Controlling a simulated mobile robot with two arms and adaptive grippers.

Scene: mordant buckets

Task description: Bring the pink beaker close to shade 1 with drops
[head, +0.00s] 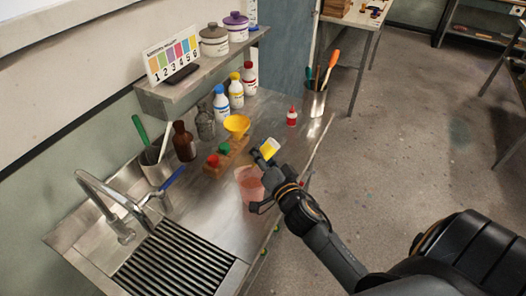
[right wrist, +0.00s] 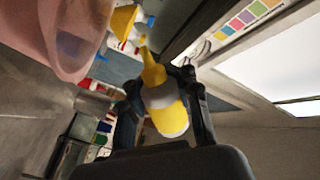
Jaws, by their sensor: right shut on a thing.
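The pink beaker (head: 250,183) stands on the steel counter, its liquid a pale pinkish orange; its pink wall also fills the upper left of the right wrist view (right wrist: 70,30). My right gripper (head: 268,161) is shut on a yellow dropper bottle with a white band (head: 269,148), held tilted above and beside the beaker. In the right wrist view the bottle (right wrist: 163,105) sits between the fingers, its yellow nozzle towards the beaker side. I cannot tell if a drop is falling. The numbered shade card (head: 172,58) leans on the wall shelf. My left gripper is out of view.
A wooden rack (head: 228,157) with red- and green-capped bottles and a yellow funnel (head: 236,124) stand just behind the beaker. A small red bottle (head: 292,116) stands farther back. The sink (head: 150,197) is left, a ribbed drainer (head: 175,262) in front.

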